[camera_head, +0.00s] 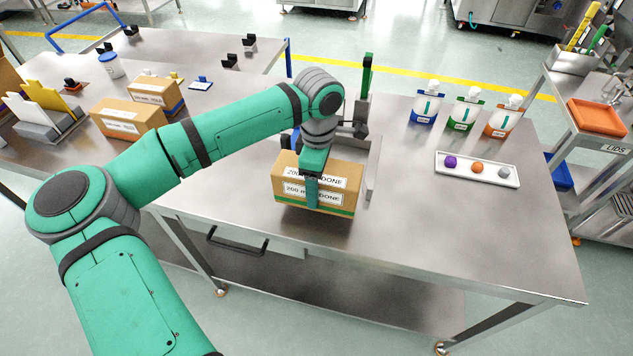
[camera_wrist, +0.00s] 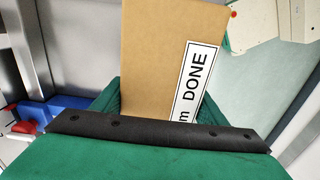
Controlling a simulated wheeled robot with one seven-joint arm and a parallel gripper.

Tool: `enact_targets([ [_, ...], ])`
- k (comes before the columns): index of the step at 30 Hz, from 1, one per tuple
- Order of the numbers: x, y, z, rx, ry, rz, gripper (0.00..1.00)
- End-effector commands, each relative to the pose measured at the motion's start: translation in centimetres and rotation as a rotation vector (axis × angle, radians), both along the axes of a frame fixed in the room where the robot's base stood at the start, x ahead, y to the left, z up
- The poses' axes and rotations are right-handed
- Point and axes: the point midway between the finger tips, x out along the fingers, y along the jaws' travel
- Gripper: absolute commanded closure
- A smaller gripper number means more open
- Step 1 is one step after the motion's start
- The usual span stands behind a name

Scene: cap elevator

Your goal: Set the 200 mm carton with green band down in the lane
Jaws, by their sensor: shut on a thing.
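The brown carton with a green band (camera_head: 338,184) has white labels; "200" and "DONE" can be read on them. My gripper (camera_head: 312,190) is shut on it from above, with one finger showing down its front face. The carton is about level, near the front edge of the middle table; I cannot tell whether its underside touches the table. The lane's metal side wall (camera_head: 372,170) stands just right of and behind the carton. The carton hides much of the lane. In the wrist view the carton's top and label (camera_wrist: 150,50) fill the space beyond my gripper (camera_wrist: 155,98).
A green post (camera_head: 366,78) stands behind the lane. A white tray (camera_head: 446,173) with colored balls and several capped pouches (camera_head: 464,112) are to the right. Two more cartons (camera_head: 128,118) are on the left table. The table's right front is clear.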

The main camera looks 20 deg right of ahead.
Motion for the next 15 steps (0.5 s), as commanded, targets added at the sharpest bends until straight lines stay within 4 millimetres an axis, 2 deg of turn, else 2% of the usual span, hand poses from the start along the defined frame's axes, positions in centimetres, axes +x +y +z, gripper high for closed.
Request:
enact_targets([
  [15,0.14,0.32,-0.7,-0.001,-0.001,0.006,0.78],
])
